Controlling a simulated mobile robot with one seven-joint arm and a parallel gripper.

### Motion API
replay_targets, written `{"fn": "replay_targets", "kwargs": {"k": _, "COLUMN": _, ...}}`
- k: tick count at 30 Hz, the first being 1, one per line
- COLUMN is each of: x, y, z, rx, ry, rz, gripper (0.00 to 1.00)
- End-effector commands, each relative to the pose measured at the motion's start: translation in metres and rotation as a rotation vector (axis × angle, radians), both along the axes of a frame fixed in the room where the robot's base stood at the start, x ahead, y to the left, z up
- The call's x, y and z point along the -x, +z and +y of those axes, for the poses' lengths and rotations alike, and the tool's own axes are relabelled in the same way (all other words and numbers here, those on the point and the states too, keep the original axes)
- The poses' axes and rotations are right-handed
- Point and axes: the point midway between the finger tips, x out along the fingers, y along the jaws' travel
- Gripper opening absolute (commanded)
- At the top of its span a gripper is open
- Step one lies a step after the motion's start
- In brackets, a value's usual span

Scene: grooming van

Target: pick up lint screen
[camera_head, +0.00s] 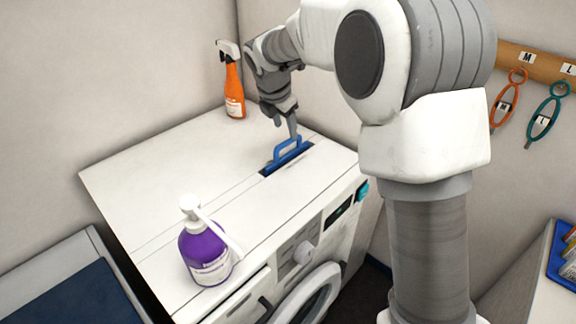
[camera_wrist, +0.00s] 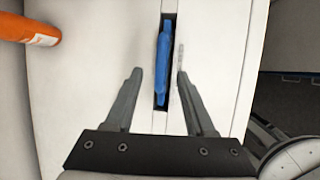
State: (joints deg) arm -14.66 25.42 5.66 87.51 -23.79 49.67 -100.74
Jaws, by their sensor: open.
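The lint screen (camera_head: 287,153) is a blue piece with a raised loop handle, seated in a dark slot in the top of the white machine. In the wrist view the lint screen (camera_wrist: 162,68) stands upright in the picture, in its narrow dark slot. My gripper (camera_head: 293,135) is above the slot, close to the handle. In the wrist view my gripper (camera_wrist: 158,72) is open, with one finger to the left of the blue handle and the other just right of it. The right finger is much nearer the handle. I cannot tell whether it touches.
The white machine (camera_head: 150,180) has a mostly clear top. An orange spray bottle (camera_head: 234,92) stands at its back, and a purple pump bottle (camera_head: 205,255) at its front left. Walls close in behind. Tagged loops (camera_head: 507,98) hang at the right.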

Motion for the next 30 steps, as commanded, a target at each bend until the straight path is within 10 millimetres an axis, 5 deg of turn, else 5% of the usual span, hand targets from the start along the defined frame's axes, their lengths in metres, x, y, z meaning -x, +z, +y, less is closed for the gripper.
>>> {"fn": "replay_targets", "kwargs": {"k": 18, "x": -0.026, "y": -0.065, "z": -0.009, "rx": 0.0, "ry": 0.0, "rz": 0.001, "gripper": 0.55}}
{"fn": "replay_targets", "kwargs": {"k": 28, "x": -0.029, "y": -0.072, "z": -0.01, "rx": -0.001, "ry": -0.001, "rz": -0.001, "gripper": 0.55}}
{"fn": "replay_targets", "kwargs": {"k": 30, "x": -0.029, "y": -0.072, "z": -0.01, "rx": -0.001, "ry": -0.001, "rz": -0.001, "gripper": 0.42}}
